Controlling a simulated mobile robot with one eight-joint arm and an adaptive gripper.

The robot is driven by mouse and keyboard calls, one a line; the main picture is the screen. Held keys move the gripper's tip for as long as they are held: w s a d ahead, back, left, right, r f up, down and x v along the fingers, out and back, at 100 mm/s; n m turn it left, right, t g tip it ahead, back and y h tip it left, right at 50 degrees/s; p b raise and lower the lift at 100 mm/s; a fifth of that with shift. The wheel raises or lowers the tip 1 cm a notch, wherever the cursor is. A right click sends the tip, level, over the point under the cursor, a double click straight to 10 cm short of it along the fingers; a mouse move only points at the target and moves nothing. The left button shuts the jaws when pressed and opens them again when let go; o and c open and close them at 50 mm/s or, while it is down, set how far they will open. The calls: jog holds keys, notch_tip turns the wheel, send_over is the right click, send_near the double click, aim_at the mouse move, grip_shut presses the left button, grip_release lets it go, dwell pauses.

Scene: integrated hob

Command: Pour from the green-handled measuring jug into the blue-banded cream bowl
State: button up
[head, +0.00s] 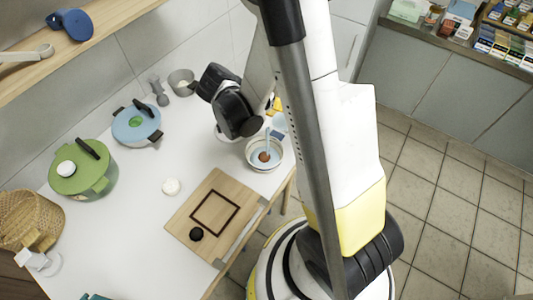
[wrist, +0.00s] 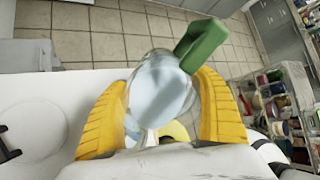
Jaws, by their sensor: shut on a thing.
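The measuring jug (wrist: 158,88) is clear with a green handle (wrist: 203,42). In the wrist view it sits between the yellow fingers of my gripper (wrist: 166,92), which is shut on its body. The handle points to the upper right there. Its interior looks pale blue; I cannot tell the liquid level or the tilt. In the head view my gripper (head: 276,104) is largely hidden behind my arm, and the jug is mostly hidden too. The cream bowl (head: 267,169) stands near the table's right edge, just below my gripper in the picture. A brown round thing and a light blue stick-like shape show in it.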

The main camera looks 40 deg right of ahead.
jog(key=shift+w+a+f+g+h, duration=0.1)
jog(key=shift+a+f+g+h, duration=0.15)
jog(key=shift+h, duration=0.4)
jog(key=shift+w+a+f+g+h, duration=0.15)
jog(key=shift+a+f+h, duration=0.1)
jog(key=shift+h, duration=0.4)
dwell(3.6)
jog(key=shift+b, duration=0.75)
dwell(1.3)
jog(key=shift+a+f+h, duration=0.1)
jog(key=shift+f+h, duration=0.05)
jog(key=shift+h, duration=0.25)
dwell(0.7)
